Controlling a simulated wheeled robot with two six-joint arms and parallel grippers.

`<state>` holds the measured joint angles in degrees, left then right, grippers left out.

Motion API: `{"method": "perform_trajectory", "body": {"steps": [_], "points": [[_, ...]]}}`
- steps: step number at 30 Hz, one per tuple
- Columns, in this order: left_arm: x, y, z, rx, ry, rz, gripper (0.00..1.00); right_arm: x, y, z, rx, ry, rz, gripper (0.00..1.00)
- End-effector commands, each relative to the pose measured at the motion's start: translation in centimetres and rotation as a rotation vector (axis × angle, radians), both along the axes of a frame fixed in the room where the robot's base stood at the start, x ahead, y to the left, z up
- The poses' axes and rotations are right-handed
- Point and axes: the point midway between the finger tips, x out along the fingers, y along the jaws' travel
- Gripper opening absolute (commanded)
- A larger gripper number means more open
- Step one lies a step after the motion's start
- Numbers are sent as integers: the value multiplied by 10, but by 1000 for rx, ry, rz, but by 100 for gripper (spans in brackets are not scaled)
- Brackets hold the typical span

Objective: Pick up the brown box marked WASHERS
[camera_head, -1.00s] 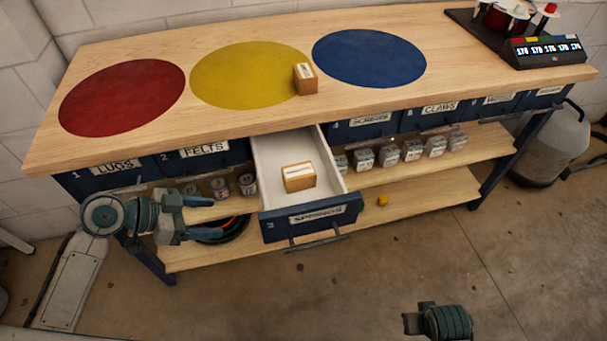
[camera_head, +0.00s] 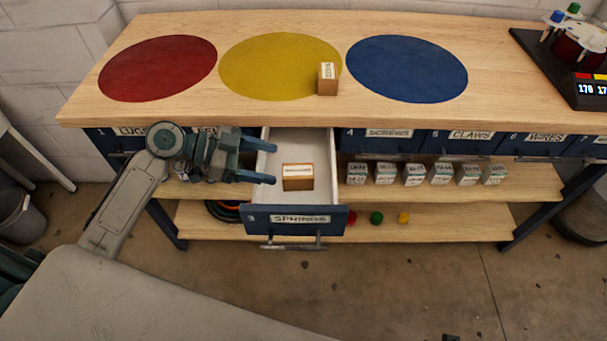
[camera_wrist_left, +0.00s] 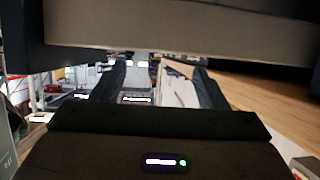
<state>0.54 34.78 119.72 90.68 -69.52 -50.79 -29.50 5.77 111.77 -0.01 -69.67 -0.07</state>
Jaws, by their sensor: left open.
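One brown box (camera_head: 298,177) with a white label lies in the open SPRINGS drawer (camera_head: 258,217). Another small brown box (camera_head: 327,79) with a white label stands on the bench top at the right edge of the yellow disc. The label print is too small to read surely, so I cannot tell which is marked WASHERS. My left gripper (camera_head: 264,160) is open and empty, at the left side of the drawer, its fingers pointing right toward the box inside. Its fingers (camera_wrist_left: 155,88) also show in the left wrist view, with no box clear between them. A dark bit at the bottom edge may be my right gripper.
The bench top (camera_head: 290,112) overhangs the drawer and its front edge is close above my left gripper. Several small labelled boxes (camera_head: 413,174) stand on the shelf to the right. A dark device (camera_head: 590,85) sits at the far right. The floor in front is clear.

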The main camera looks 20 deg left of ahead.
Motion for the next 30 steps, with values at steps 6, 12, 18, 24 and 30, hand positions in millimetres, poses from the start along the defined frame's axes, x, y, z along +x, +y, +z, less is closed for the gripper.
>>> {"method": "perform_trajectory", "body": {"steps": [6, 12, 18, 24, 30], "points": [[8, -22, -8, -4, 0, 1, 67, -2, -1, -8, 0, 8, -2, 0], [12, -32, -13, 0, 1, 0, 67, -2, -1, -12, 0, 8, -2, 0], [16, -40, -18, -2, 3, 2, 67, -4, -2, -15, 0, 12, -2, 0], [28, -59, -28, -4, 3, 1, 67, -10, -3, -37, 4, 29, -7, 0], [33, -73, -36, 0, 2, 1, 67, -13, -4, -46, 3, 34, -8, 0]]}}
